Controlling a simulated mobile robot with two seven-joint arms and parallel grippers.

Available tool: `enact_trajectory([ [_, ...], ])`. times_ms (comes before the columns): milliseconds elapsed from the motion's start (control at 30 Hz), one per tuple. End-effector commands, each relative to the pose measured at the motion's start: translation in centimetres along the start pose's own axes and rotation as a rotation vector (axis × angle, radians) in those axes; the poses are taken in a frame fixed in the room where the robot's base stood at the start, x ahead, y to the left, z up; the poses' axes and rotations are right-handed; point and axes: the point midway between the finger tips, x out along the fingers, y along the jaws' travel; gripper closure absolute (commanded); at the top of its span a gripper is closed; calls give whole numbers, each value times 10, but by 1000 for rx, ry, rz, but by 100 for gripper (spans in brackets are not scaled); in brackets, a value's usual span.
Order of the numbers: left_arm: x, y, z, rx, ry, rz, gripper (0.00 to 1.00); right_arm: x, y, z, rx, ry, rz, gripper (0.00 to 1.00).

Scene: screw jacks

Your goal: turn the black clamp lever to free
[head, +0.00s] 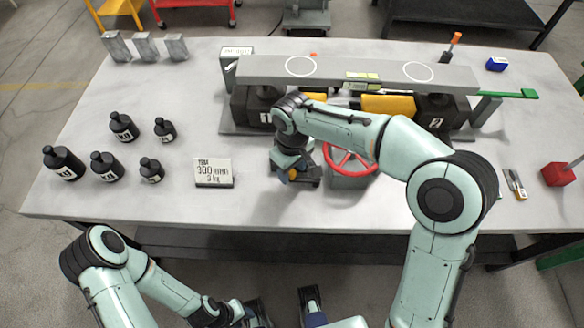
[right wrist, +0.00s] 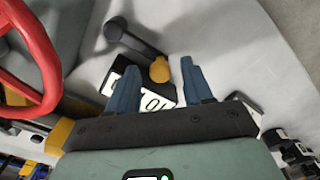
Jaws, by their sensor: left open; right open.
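The black clamp lever (right wrist: 138,44) shows in the right wrist view, running from a dark round end at the upper left down to a yellow-orange part (right wrist: 160,70). Below it is a dark block (right wrist: 128,68) with white labels, partly hidden and not fully readable. My right gripper (right wrist: 158,74) is open, its blue fingers on either side of the yellow part. I see no grip on it. In the head view my right gripper (head: 297,178) is over the table, left of the red handwheel, and hides most of the lever. My left gripper (head: 284,312) is open at the bottom edge, away from the table.
The red handwheel (head: 350,160) is close to my right gripper and also shows in the right wrist view (right wrist: 28,60). A grey beam (head: 350,72) lies across two dark jacks behind. Several black weights (head: 108,166) and a sign (head: 213,172) stand at the left.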

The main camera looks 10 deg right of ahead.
Motion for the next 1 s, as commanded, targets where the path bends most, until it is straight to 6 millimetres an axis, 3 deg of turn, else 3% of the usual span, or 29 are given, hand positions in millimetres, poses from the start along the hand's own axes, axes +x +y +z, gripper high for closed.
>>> enact_trajectory([
  [233, 0, 0, 0, 0, 1, 0, 57, 1, 0, 0, 0, -1, 0, 49],
  [400, 0, 0, 0, 0, 1, 0, 57, 0, 0, 0, 0, -1, 0, 100],
  [767, -1, 0, 0, 0, -1, 0, 57, 0, -2, 2, -34, -1, 0, 100],
  [1000, -5, 1, 2, -1, -6, -2, 57, -1, -7, 8, -163, -1, 1, 100],
])
